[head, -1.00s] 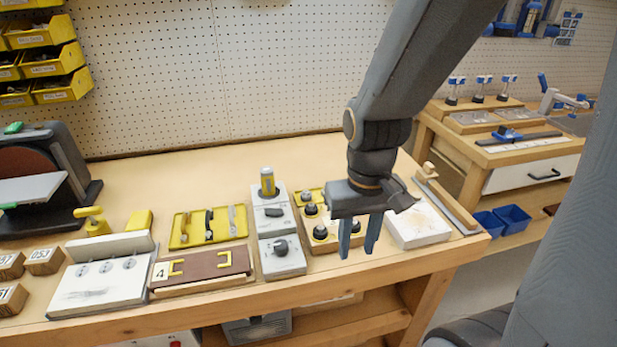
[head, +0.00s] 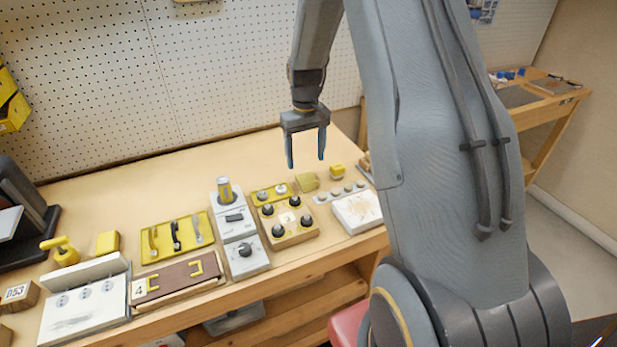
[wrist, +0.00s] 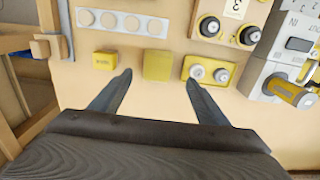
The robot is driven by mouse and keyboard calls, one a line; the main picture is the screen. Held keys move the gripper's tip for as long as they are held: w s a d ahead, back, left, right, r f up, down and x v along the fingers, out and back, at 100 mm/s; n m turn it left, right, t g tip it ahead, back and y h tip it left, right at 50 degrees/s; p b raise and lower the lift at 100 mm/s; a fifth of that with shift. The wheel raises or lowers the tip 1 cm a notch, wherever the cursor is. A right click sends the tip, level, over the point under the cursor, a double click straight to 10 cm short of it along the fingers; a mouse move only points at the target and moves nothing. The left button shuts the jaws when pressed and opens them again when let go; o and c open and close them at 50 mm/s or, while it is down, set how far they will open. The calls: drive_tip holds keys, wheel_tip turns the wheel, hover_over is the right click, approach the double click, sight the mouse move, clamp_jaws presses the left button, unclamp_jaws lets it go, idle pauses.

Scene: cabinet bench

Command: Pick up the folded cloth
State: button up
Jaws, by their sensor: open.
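The folded cloth appears to be the small olive-yellow square pad (head: 306,182) on the bench, behind the black-knob box. In the wrist view the cloth (wrist: 157,66) lies just beyond the fingertips, lined up with the gap between them. My gripper (head: 306,164) points down above the bench, close to the cloth in the head view, open and empty. Both of its fingers also show in the wrist view (wrist: 158,78), apart from the cloth. Their exact height above it is hard to tell.
A yellow block (head: 337,171) and a grey strip with round discs (head: 341,190) lie right of the cloth. A yellow plate with two knobs (head: 270,193) and the black-knob box (head: 289,222) are close on the left and front. The bench behind is bare.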

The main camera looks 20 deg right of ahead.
sight(307, 179)
drive_tip(key=shift+w+d+f+p, duration=0.15)
drive_tip(key=shift+f+p, duration=0.7)
drive_tip(key=shift+f, duration=1.1)
drive_tip(key=shift+s+d+f+p, duration=0.1)
drive_tip(key=shift+f+p, duration=0.75)
drive_tip(key=shift+f, duration=1.1)
drive_tip(key=c, duration=1.1)
